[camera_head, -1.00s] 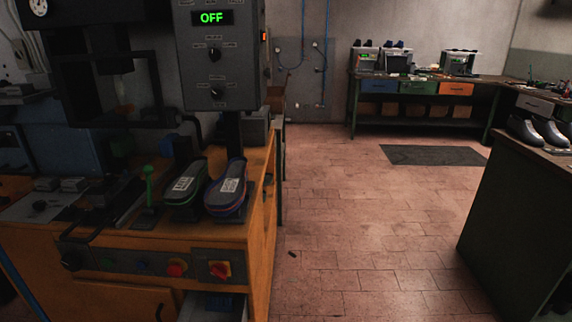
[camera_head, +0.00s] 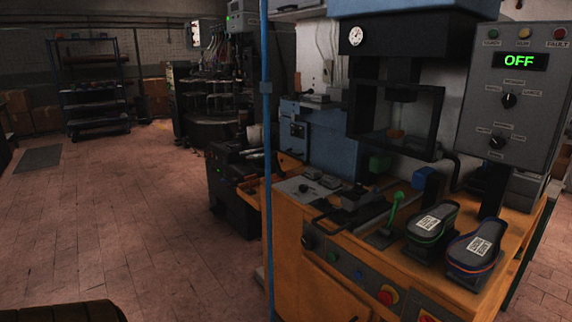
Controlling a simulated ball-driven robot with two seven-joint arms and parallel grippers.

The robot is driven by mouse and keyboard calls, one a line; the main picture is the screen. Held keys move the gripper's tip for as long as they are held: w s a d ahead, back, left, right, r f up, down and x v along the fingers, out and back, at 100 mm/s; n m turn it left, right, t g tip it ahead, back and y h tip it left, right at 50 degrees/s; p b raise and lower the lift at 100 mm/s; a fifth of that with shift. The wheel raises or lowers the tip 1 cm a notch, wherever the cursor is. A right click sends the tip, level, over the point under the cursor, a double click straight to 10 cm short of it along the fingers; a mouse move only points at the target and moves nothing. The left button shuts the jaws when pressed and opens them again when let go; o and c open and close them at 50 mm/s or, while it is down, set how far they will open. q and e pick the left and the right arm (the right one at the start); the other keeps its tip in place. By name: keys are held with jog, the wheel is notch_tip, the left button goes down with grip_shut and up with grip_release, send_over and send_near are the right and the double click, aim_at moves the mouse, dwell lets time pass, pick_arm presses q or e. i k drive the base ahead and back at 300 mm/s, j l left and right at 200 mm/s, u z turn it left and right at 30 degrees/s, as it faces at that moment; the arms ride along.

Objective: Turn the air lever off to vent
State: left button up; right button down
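A green-handled lever (camera_head: 394,209) stands on the orange press bench (camera_head: 292,222), left of two dark shoe-shaped pieces. It is near upright, its ball top leaning slightly right. I see no label on it, so I cannot confirm it is the air lever or read its setting. The press (camera_head: 352,100) behind it carries a round white gauge (camera_head: 356,36), too small to read. Neither of my grippers is in view.
The shoe-shaped pieces (camera_head: 432,223) and (camera_head: 475,248) sit near the bench's right front. A red button (camera_head: 387,295) is on the front panel. A thin blue vertical pole (camera_head: 267,150) stands at the bench's left end. Tiled floor (camera_head: 130,220) is open at left.

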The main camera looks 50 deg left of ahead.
aim_at(273, 153)
jog(key=j+u, duration=0.1)
jog(key=u, duration=1.55)
jog(key=i+j, duration=0.3)
jog(key=i, duration=0.25)
jog(key=i+j+z, duration=0.15)
jog(key=i, duration=0.35)
jog(key=i+j, duration=0.45)
jog(key=i+j+z, duration=0.1)
jog(key=i+j, duration=0.25)
jog(key=i, duration=0.25)
